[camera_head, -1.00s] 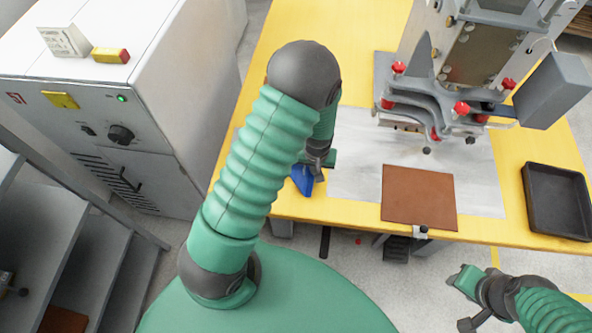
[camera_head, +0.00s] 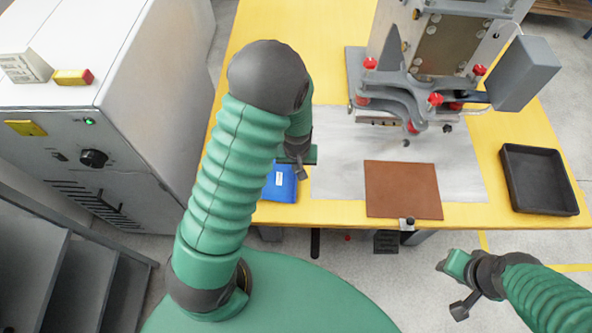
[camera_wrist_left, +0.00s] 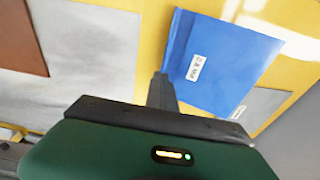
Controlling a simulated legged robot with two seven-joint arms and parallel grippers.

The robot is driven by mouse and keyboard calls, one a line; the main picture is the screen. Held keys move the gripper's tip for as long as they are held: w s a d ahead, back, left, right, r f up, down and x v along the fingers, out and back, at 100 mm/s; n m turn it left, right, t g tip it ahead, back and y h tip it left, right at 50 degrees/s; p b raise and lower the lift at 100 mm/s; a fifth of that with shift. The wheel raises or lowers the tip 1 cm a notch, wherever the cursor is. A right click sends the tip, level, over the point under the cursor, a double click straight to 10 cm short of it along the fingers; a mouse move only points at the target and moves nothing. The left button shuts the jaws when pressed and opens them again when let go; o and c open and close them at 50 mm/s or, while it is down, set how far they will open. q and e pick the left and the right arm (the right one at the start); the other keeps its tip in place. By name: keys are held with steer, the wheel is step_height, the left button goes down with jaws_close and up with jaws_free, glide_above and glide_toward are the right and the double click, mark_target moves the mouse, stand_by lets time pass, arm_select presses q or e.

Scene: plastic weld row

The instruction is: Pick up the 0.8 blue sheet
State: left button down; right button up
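The blue sheet (camera_head: 280,184) is at the left front of the yellow table, beside the pale mat. It carries a small white label. In the left wrist view the blue sheet (camera_wrist_left: 225,60) looks large and shows its label. My left gripper (camera_head: 301,172) is at the sheet's right edge. In the wrist view the dark finger of my left gripper (camera_wrist_left: 161,88) overlaps the sheet's edge. Whether it grips the sheet, and whether the sheet is lifted, I cannot tell. My right gripper (camera_head: 455,287) is low, in front of the table, with nothing visible in it.
A grey labelled sheet (camera_wrist_left: 265,103) shows partly beneath the blue one. A brown sheet (camera_head: 403,190) lies on the pale mat (camera_head: 335,155). A grey press (camera_head: 420,95) stands behind. A black tray (camera_head: 510,200) is at right. A white cabinet (camera_head: 150,110) stands left.

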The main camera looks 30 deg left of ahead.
arm_select(q)
steer(key=s+d, duration=0.3)
steer(key=d, duration=0.1)
steer(key=s+d+r, duration=0.1)
steer(key=s+d, duration=0.2)
steer(key=d, duration=0.1)
steer(key=s+d+r+p, duration=0.1)
steer(key=s+d, duration=0.2)
steer(key=d, duration=0.2)
steer(key=shift+s, duration=0.3)
steer(key=c, duration=2.1)
jaws_free()
steer(key=shift+f, duration=0.1)
steer(key=shift+c, duration=0.2)
steer(key=shift+o, duration=1.2)
steer(key=shift+a, duration=0.1)
steer(key=o, duration=1.5)
steer(key=shift+c, duration=0.2)
